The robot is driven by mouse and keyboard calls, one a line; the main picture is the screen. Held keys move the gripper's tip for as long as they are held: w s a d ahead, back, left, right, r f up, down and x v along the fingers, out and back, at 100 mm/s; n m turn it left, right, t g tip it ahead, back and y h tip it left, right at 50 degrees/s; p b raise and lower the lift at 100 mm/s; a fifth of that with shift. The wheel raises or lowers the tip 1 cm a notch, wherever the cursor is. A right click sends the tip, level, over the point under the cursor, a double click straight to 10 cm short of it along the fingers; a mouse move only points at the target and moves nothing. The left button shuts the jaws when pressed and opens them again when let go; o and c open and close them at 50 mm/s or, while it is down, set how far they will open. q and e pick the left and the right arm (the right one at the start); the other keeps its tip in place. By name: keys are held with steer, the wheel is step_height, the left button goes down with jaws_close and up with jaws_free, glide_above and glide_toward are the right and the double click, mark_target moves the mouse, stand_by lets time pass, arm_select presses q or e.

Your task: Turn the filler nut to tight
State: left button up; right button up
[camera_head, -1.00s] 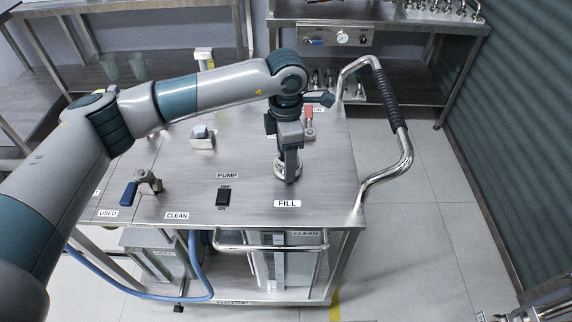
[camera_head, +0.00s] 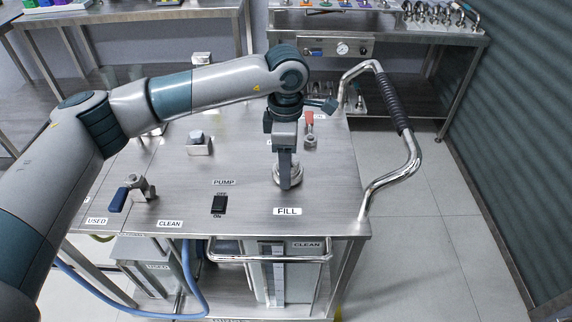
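The filler nut (camera_head: 290,181) is a round metal piece on the steel cart top, just behind the FILL label (camera_head: 287,211). My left gripper (camera_head: 287,184) comes straight down onto it from above, its fingers pointing down and reaching the nut. The fingers line up one behind the other in this view, so I cannot tell whether they are shut on the nut. They hide part of it.
On the cart top stand a black PUMP switch (camera_head: 219,205), a blue-handled valve (camera_head: 119,200), a red-handled valve (camera_head: 310,130) and a square metal fitting (camera_head: 199,143). A bent push handle (camera_head: 408,150) rises at the right. The floor right of the cart is clear.

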arm_select(q)
steer(key=o, duration=1)
steer(key=shift+o, duration=0.2)
steer(key=shift+r, duration=0.1)
steer(key=shift+r, duration=0.4)
step_height(320, 180, up, 16)
steer(key=b, duration=0.1)
steer(key=shift+r, duration=0.25)
arm_select(e)
step_height(320, 180, up, 4)
steer(key=shift+a+r, duration=0.1)
steer(key=shift+r, duration=0.05)
steer(key=shift+w, duration=0.25)
